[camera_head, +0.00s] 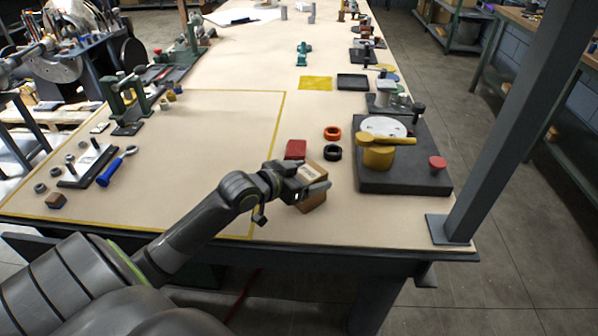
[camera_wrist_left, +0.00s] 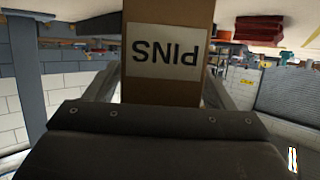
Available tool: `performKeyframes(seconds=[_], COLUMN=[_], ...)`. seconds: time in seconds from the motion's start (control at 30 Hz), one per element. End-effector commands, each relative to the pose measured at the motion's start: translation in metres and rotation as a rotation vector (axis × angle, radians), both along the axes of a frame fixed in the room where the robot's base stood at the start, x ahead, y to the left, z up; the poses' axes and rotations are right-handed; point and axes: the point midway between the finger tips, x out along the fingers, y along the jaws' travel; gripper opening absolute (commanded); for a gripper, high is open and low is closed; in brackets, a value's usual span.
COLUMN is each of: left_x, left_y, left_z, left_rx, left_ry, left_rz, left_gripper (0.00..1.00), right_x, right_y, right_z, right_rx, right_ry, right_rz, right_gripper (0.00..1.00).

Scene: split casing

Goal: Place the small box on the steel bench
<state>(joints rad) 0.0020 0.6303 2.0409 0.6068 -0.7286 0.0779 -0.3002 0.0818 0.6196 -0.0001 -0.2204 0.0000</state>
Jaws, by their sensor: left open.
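The small box (camera_head: 313,172) is brown cardboard and sits near the front edge of the bench (camera_head: 220,150). In the left wrist view the box (camera_wrist_left: 168,20) shows a white label reading "PINS", upside down. My left gripper (camera_head: 306,188) is open, with its fingers on either side of the box; it also shows in the left wrist view (camera_wrist_left: 160,92). I cannot tell whether the fingers touch the box. The gripper hides part of the box in the head view. My right gripper is not in view.
A red block (camera_head: 295,149) stands just behind the box. An orange ring (camera_head: 332,133) and a black ring (camera_head: 333,153) lie to its right. A dark plate (camera_head: 395,182) bears a yellow part and a red knob. The yellow-outlined area (camera_head: 200,185) has free room.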

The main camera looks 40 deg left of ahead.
Motion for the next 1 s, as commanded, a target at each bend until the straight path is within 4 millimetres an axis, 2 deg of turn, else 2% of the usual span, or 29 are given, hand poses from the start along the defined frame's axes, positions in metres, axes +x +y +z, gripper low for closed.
performKeyframes(seconds=[0.17, 0.4, 0.6, 0.8, 1.0], left_x=[-0.019, -0.061, -0.089, -0.104, -0.11], left_y=[0.006, 0.015, 0.021, 0.026, 0.026], left_z=[0.007, 0.024, 0.035, 0.04, 0.042], left_rx=[0.007, 0.007, 0.004, 0.003, 0.0], left_ry=[0.0, 0.003, 0.003, 0.001, 0.0], left_rz=[0.0, -0.003, -0.001, 0.001, -0.001], left_gripper=[0.76, 0.76, 0.76, 0.76, 0.76], right_x=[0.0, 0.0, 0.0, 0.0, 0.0], right_y=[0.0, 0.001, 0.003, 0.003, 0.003], right_z=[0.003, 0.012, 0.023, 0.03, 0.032], right_rx=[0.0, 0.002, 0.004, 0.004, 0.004], right_ry=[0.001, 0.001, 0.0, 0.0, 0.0], right_rz=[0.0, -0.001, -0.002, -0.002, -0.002], right_gripper=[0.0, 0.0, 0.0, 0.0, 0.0])
